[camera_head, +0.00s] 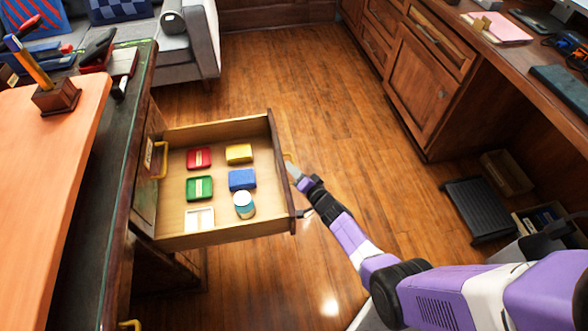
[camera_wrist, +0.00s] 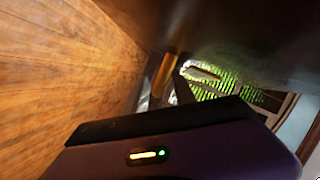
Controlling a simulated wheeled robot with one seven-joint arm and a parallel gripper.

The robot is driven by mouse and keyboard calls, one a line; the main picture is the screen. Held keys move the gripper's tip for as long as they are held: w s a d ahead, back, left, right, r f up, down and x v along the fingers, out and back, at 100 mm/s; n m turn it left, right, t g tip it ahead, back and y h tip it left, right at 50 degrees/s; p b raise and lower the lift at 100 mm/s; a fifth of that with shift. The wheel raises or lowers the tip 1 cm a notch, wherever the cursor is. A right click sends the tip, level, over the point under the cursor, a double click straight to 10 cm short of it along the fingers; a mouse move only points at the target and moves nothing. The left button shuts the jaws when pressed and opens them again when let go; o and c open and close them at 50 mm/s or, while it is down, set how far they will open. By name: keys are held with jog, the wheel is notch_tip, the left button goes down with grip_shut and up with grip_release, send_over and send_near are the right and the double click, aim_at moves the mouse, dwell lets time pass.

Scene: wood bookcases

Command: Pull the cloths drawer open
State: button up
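A wooden drawer (camera_head: 230,129) stands pulled well out of the dark desk in the head view. In it lie red (camera_head: 199,158), yellow (camera_head: 239,153), green (camera_head: 199,188), blue (camera_head: 242,179) and white (camera_head: 200,218) blocks or folded pieces, and a jar (camera_head: 244,204). I cannot tell whether any are cloths. My gripper (camera_head: 293,172) is at the outside of the drawer front, close to its handle, which is mostly hidden. In the wrist view a brass-coloured bar (camera_wrist: 163,76) shows near a silvery finger. Whether the fingers close on it is unclear.
Brass handles (camera_head: 161,160) show on the desk face, another at the lower left. The wood floor (camera_head: 330,90) beyond the drawer is clear. A sofa (camera_head: 205,45) stands at the back left. Wooden cabinets (camera_head: 425,85) line the right, with a black step-like object (camera_head: 477,208) on the floor.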

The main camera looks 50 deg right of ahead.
jog(key=shift+s+r, duration=0.1)
jog(key=p+v, duration=0.3)
jog(key=v, duration=0.4)
jog(key=shift+s, duration=0.25)
jog(key=shift+a, duration=0.1)
dwell(0.3)
